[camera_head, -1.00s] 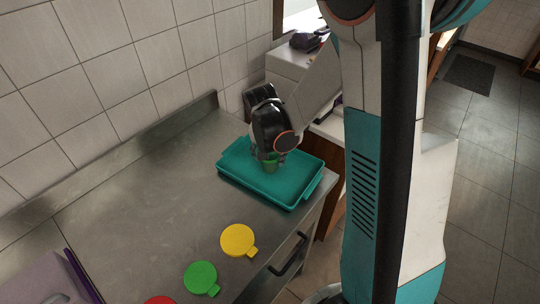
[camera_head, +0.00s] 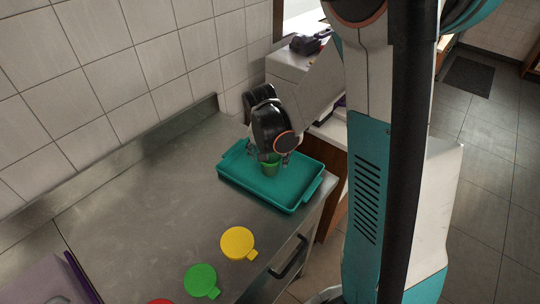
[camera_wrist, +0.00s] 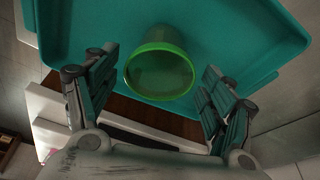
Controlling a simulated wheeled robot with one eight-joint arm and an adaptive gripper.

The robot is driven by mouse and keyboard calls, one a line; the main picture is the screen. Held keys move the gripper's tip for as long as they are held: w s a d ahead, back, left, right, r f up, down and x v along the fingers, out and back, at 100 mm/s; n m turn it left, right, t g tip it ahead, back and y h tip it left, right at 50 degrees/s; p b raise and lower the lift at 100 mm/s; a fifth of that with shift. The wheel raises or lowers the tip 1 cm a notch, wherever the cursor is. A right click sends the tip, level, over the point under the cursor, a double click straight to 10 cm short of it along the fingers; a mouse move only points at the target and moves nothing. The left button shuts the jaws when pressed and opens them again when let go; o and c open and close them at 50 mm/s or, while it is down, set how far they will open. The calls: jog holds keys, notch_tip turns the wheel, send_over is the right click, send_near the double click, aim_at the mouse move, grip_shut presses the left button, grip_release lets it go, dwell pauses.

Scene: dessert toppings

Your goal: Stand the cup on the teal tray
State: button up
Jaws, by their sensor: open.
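The green cup (camera_head: 270,168) stands upright on the teal tray (camera_head: 292,199), near the tray's middle. In the wrist view the cup (camera_wrist: 160,72) shows its open round rim, and the tray (camera_wrist: 225,35) fills the background. My gripper (camera_head: 272,157) is right above and around the cup. In the wrist view my gripper (camera_wrist: 155,90) is open, with one finger on each side of the cup and a clear gap between each finger and the cup. The gripper partly hides the cup in the head view.
A yellow disc (camera_head: 238,243), a green disc (camera_head: 201,280) and a partly cut-off red disc (camera_head: 160,301) lie on the steel counter (camera_head: 135,215). A grey-purple object (camera_head: 45,282) is at the lower left. A tiled wall stands behind. The counter's middle is clear.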

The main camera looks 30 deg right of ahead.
jog(key=p+v, duration=0.3)
jog(key=v, duration=0.8)
jog(key=s+a+r+n+t, duration=0.1)
jog(key=s+a+r+n, duration=0.1)
jog(key=s, duration=0.3)
jog(key=s+a+r+n+t+y, duration=0.1)
jog(key=s+a+r+n+t, duration=0.1)
jog(key=s+a+r+n, duration=0.1)
jog(key=s+a+r+n+t+y, duration=0.1)
jog(key=s+a+r+n+t, duration=0.1)
jog(key=s, duration=0.6)
jog(key=shift+a+r+n, duration=0.45)
jog(key=shift+r+n, duration=0.75)
jog(key=shift+r, duration=0.6)
jog(key=shift+s, duration=0.1)
